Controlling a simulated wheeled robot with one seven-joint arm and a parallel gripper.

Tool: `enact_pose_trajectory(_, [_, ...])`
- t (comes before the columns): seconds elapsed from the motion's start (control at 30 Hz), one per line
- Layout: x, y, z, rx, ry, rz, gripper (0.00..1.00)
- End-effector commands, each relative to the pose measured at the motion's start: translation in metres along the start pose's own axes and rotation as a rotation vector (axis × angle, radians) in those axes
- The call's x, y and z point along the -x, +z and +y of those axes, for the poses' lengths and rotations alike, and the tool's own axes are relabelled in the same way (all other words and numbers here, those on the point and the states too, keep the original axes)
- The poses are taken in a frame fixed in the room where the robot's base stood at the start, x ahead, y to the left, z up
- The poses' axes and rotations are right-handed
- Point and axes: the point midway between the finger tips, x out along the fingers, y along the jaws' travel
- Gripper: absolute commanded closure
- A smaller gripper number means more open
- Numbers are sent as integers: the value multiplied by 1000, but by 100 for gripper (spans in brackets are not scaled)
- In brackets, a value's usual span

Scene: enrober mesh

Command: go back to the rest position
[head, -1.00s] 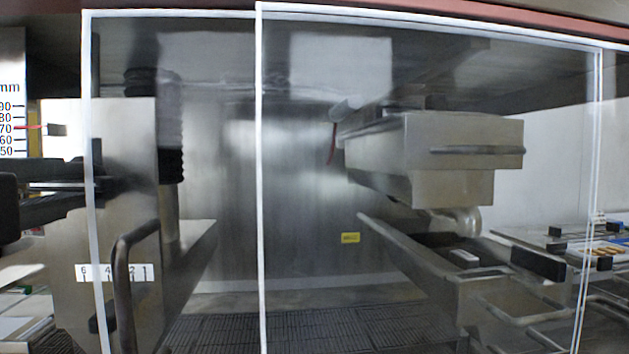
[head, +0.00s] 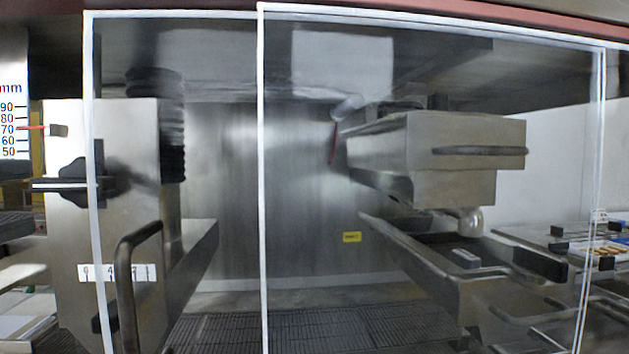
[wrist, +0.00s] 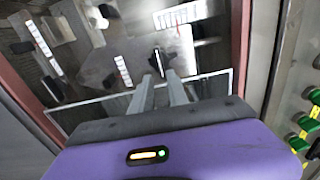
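My gripper (wrist: 158,82) shows in the wrist view as two grey fingers with a clear gap between their tips. It is open, and nothing is held between them. A dark knob with a pale bar (head: 72,186) sits on the steel plate at the left of the head view. The knob also shows just beyond my fingertips in the wrist view (wrist: 157,62), apart from them as far as I can tell. My gripper does not show clearly in the head view.
A framed clear panel (head: 262,180) stands before the steel machine. A mm scale (head: 12,120) has its red pointer near 70. A curved handle (head: 125,290) stands low left. A steel hopper (head: 465,150) hangs at right. Green knobs (wrist: 307,122) line the wrist view's right edge.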

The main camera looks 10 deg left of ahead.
Motion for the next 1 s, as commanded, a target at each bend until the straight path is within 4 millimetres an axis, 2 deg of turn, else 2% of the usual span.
enact_pose_trajectory(0.2, [15,0,0,0,1,0,80])
enact_pose_trajectory(0.57, [15,0,0,23,-2,1,80])
enact_pose_trajectory(0.67, [16,1,-12,91,-50,-1,80])
enact_pose_trajectory(0.83, [25,13,-55,249,-247,-40,80])
enact_pose_trajectory(0.9, [31,24,-62,335,-333,-56,80])
enact_pose_trajectory(1.0, [34,36,-60,461,-443,-57,80])
